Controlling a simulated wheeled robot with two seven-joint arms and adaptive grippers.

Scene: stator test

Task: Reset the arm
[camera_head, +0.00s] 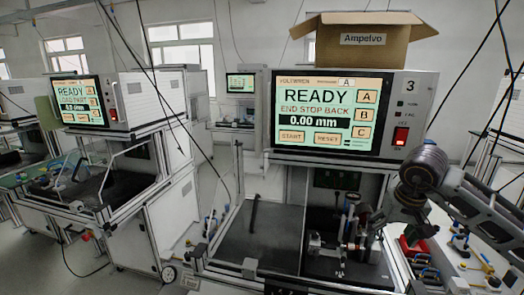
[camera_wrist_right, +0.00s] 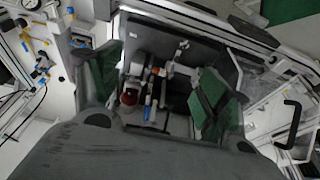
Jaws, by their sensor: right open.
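My right arm (camera_head: 440,175) comes in from the right in the head view, in front of the right edge of station 3. In the right wrist view my right gripper (camera_wrist_right: 157,92) is open, its two green-padded fingers spread apart with nothing held between them. The fixture also shows in the head view (camera_head: 345,240), inside the station's bay. The fingertips' exact distance from it cannot be told. My left gripper is in neither view.
The station 3 screen (camera_head: 325,115) reads READY, END STOP BACK, 0.00 mm. A cardboard box (camera_head: 362,40) sits on top. A black handle (camera_head: 253,210) stands at the bay's left. Another station (camera_head: 75,103) is at left. Cables hang down, and clear floor lies between stations.

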